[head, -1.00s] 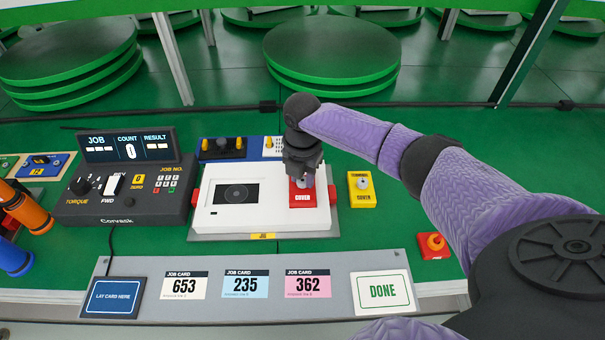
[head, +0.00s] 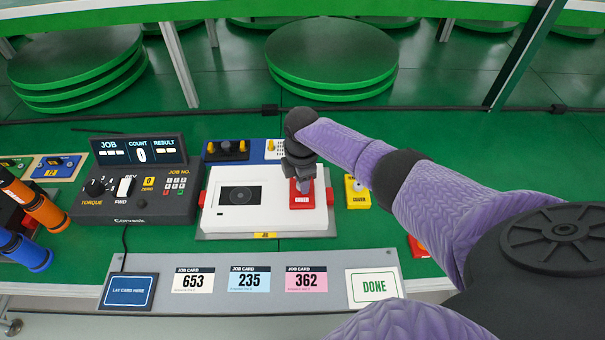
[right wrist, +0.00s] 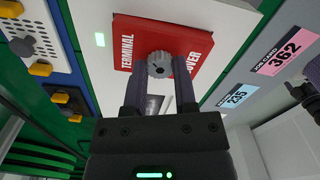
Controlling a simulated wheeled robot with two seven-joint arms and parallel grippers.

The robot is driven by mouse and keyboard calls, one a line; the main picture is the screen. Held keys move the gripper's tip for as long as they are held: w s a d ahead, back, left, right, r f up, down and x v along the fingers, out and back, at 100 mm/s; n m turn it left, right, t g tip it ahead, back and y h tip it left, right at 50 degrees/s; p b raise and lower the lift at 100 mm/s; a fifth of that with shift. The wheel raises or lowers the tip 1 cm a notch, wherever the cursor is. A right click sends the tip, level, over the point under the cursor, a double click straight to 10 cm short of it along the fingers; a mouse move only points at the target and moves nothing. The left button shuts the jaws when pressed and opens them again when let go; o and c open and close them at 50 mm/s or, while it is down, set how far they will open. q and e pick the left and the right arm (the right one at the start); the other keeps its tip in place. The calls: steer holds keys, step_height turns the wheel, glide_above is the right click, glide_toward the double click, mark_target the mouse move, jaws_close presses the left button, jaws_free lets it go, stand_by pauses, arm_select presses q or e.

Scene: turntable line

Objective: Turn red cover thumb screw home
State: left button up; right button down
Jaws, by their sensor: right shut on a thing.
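The red cover (head: 302,201) sits on the right part of the white turntable unit (head: 217,217). In the right wrist view the red cover (right wrist: 130,58) shows the words TERMINAL and COVER, with a grey knurled thumb screw (right wrist: 159,65) at its middle. My right gripper (head: 301,182) is above the cover, pointing down. In the right wrist view its two fingers (right wrist: 160,82) are on either side of the thumb screw, shut on it. The screw is hidden behind the gripper in the head view. My left gripper does not show.
The control box (head: 138,208) stands left. Job cards (head: 249,280) and a DONE pad (head: 374,287) lie in front. Orange and blue drivers (head: 36,254) are at the far left.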

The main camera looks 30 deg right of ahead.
steer(key=shift+m+p, duration=0.5)
steer(key=shift+m, duration=1.1)
steer(key=shift+c, duration=2)
jaws_free()
steer(key=shift+r, duration=0.15)
step_height(320, 180, up, 10)
steer(key=p, duration=0.5)
